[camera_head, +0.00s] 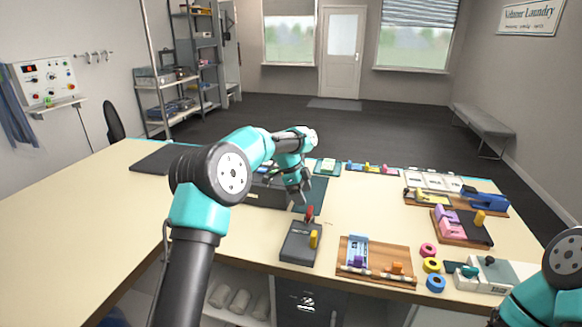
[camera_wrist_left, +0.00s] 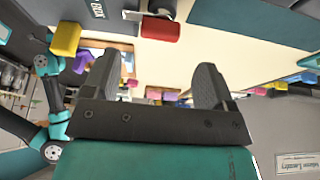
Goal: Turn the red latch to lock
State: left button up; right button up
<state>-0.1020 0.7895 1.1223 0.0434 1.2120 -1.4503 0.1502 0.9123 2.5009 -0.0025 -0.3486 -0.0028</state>
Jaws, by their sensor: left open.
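The red latch (camera_head: 309,213) stands up at the back of a dark box (camera_head: 299,246), which also carries a yellow block (camera_head: 314,239). My left gripper (camera_head: 299,192) is open and empty, just behind and above the latch in the head view. In the left wrist view the red latch (camera_wrist_left: 160,28) lies ahead, beyond the gap between the open fingers (camera_wrist_left: 152,75), apart from both. The yellow block (camera_wrist_left: 66,38) shows left of it. The latch's base is partly out of that view. My right arm enters at the lower right of the head view; its gripper is out of frame.
A wooden board with a blue-white card (camera_head: 357,250) and small blocks lies right of the box. Bare table lies left of the box.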

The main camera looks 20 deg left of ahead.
pick_arm(q)
jog(key=v, duration=1.1)
jog(key=shift+f, duration=0.15)
